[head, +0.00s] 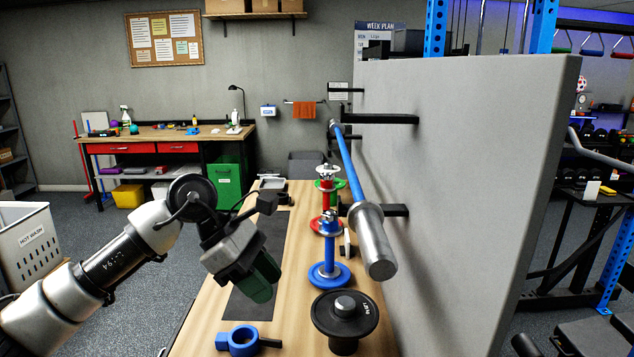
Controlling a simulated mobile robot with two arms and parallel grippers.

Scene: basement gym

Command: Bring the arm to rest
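My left arm (105,262) comes in from the lower left, bends at a dark joint and reaches over the near left part of the wooden bench (209,313). My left gripper (262,286) hangs at its end, pointing down and to the right, above the dark mat (271,240). Its dark green end is seen from behind and the side, so the gap between the fingers is hidden. No held object can be made out. My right gripper is not in view.
A blue collar (243,341), a black weight (345,315), a blue stand (329,270) and a red stand (327,222) are on the bench. A blue bar with a metal end (374,245) lies on brackets along the grey wall (470,190). A white basket (28,240) stands left.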

